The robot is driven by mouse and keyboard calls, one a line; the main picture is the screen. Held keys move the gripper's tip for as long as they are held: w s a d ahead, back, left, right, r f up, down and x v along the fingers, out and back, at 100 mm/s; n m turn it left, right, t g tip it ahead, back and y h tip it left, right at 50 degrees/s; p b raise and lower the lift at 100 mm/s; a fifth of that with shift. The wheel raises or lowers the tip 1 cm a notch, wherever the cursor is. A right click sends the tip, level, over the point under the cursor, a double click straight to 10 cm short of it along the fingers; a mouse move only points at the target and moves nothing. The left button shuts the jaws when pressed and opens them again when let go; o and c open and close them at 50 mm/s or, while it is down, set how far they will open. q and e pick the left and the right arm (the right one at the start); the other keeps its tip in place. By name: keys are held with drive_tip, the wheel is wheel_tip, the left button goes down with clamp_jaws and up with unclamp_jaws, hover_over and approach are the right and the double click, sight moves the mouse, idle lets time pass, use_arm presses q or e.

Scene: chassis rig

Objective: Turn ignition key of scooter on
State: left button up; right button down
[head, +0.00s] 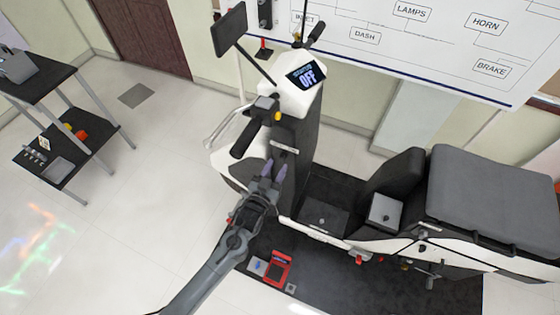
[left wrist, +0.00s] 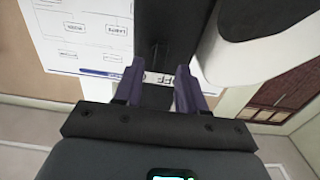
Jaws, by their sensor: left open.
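The white and black scooter (head: 294,104) stands with its display (head: 306,76) reading OFF. Its dark front column (head: 290,132) carries a small pale label plate (head: 285,148). My left gripper (head: 274,168) is open, its purple fingertips close to the column just below that plate. In the left wrist view, the open fingers (left wrist: 160,75) point at the dark column (left wrist: 168,32), with a pale label (left wrist: 162,77) bearing partly hidden letters between them. I cannot make out the ignition key itself. I cannot tell whether the fingers touch anything. My right gripper is not in view.
The handlebar's left grip (head: 243,139) and a mirror (head: 229,30) are above my left gripper. The scooter seat (head: 490,190) is at right. A red device (head: 278,268) lies on the dark mat (head: 375,285). A whiteboard (head: 440,45) is behind; a shelf cart (head: 48,80) is at left.

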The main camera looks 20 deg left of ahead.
sight(281, 160)
use_arm(q)
drive_tip(key=shift+w+d, duration=0.1)
drive_tip(key=shift+w, duration=1.55)
clamp_jaws()
